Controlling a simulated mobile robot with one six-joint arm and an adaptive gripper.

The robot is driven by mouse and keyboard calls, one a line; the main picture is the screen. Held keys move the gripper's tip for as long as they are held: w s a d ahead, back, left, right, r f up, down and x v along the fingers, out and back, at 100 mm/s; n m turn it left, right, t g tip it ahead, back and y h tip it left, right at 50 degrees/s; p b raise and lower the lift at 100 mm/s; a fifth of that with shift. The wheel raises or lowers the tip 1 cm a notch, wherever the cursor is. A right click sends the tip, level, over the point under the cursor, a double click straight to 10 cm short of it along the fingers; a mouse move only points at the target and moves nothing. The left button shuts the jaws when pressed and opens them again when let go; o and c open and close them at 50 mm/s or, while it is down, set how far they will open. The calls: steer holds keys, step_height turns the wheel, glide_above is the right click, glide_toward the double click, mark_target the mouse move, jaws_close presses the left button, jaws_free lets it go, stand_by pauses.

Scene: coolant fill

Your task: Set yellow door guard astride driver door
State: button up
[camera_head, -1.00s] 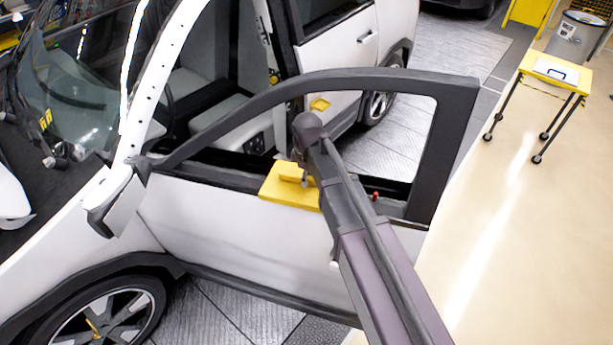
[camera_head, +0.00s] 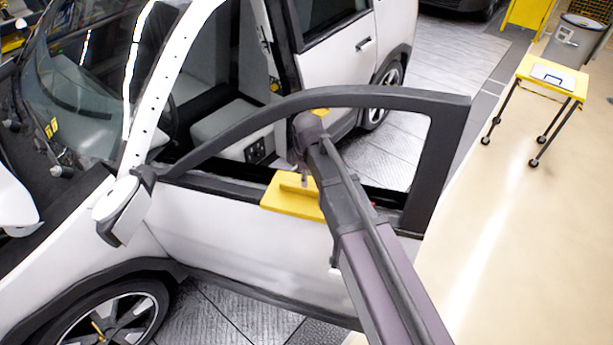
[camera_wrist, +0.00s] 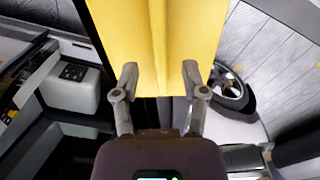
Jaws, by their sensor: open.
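The yellow door guard (camera_head: 289,200) sits on the sill of the open white driver door (camera_head: 240,238), with a flat yellow panel over the outer face. Its inner side is hidden in the head view. My gripper (camera_head: 304,178) is just above the guard, partly hidden by my arm. In the wrist view the guard (camera_wrist: 125,30) fills the upper middle, with a lengthwise ridge. My open gripper (camera_wrist: 160,72) has its two fingers apart, one on each side of the ridge. I cannot tell whether they touch it.
The dark window frame (camera_head: 448,150) arches over the door around my arm. The side mirror (camera_head: 125,208) sticks out at the left. A yellow-topped wheeled table (camera_head: 540,78) and a grey bin (camera_head: 578,40) stand at the back right. The floor at right is clear.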

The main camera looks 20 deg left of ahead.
steer(key=shift+r+p, duration=1.65)
steer(key=shift+r, duration=0.35)
